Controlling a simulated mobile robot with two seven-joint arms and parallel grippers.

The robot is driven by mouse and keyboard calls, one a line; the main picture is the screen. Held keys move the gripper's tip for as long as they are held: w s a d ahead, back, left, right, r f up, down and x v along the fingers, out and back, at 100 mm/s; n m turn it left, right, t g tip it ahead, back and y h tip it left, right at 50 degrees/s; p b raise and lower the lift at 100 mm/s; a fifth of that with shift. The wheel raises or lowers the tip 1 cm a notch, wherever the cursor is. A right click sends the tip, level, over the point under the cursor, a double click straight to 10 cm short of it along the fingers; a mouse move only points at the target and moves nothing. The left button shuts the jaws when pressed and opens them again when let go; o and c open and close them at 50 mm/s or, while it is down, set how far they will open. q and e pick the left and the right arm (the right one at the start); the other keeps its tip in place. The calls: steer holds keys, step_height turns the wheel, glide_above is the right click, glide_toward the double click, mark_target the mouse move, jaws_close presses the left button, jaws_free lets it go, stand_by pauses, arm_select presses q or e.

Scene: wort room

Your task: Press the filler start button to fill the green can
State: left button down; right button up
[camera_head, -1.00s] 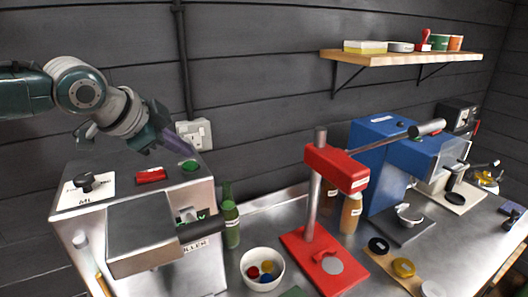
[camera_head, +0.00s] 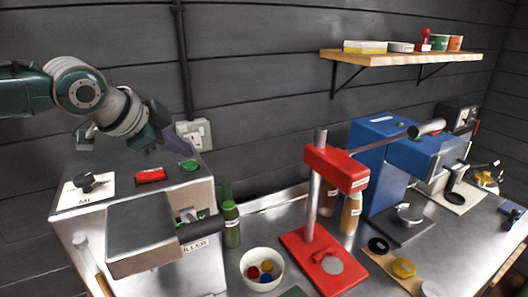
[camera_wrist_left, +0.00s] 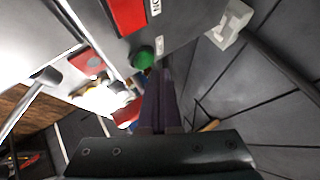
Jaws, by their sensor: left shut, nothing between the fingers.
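The filler (camera_head: 190,262) is a grey metal machine at the left of the bench in the head view. Its top carries a green button (camera_head: 189,165), a red switch (camera_head: 150,175) and a black knob (camera_head: 88,182). The green button also shows in the left wrist view (camera_wrist_left: 143,58). My left gripper (camera_head: 165,140) is shut and empty, above the back of the filler's top, close to the green button and apparently apart from it. Its fingers (camera_wrist_left: 159,98) point towards the button in the wrist view. A little green shows in the filler's opening; I cannot tell whether it is the can.
A green bottle (camera_head: 231,225) stands right of the filler. A white bowl (camera_head: 262,283) of coloured caps, a red press (camera_head: 336,170) and a blue machine (camera_head: 385,150) stand further right. A wall socket (camera_head: 195,134) is behind the gripper. A shelf (camera_head: 400,58) hangs above.

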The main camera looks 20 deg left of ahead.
mark_target(184, 166)
arm_select(q)
steer(key=shift+f, duration=0.1)
steer(key=shift+f+b, duration=0.3)
steer(key=shift+f, duration=0.05)
steer(key=shift+f+b, duration=0.3)
steer(key=shift+f, duration=0.1)
stand_by(0.6)
steer(key=shift+r, duration=0.1)
steer(key=shift+r+p, duration=0.7)
steer(key=shift+p, duration=0.15)
step_height(184, 166, up, 5)
steer(key=p, duration=0.4)
steer(key=shift+r+p, duration=0.1)
steer(key=shift+p, duration=0.3)
